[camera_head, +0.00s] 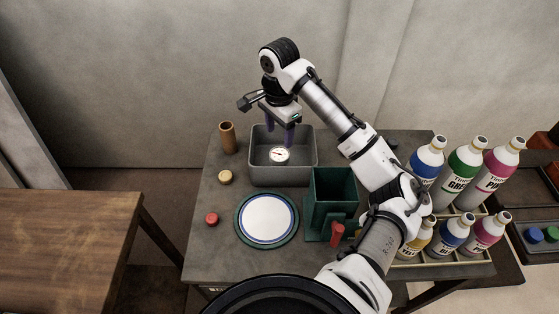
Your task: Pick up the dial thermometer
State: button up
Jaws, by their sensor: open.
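The dial thermometer (279,155) shows its round white face inside the grey open-topped bin (282,177) at the back of the dark table. Its stem is not visible. My gripper (280,139) points down over the bin, its two purple fingers apart. The fingertips reach into the bin's opening, just above or behind the dial face. I cannot tell whether they touch the thermometer. Nothing shows held between them.
A brown cylinder (227,138) stands left of the bin. A yellow cap (225,177), a red cap (212,219) and a white plate (267,219) lie in front. A green box (334,190) stands right. Several paint bottles (464,163) fill the right side.

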aim_at(279, 154)
notch_tip(279, 154, down, 4)
jog(key=shift+f, duration=0.2)
jog(key=shift+f+p, duration=0.6)
jog(key=shift+f, duration=2.05)
jog(key=shift+c, duration=0.5)
jog(key=c, duration=0.6)
jog(key=shift+r, duration=0.15)
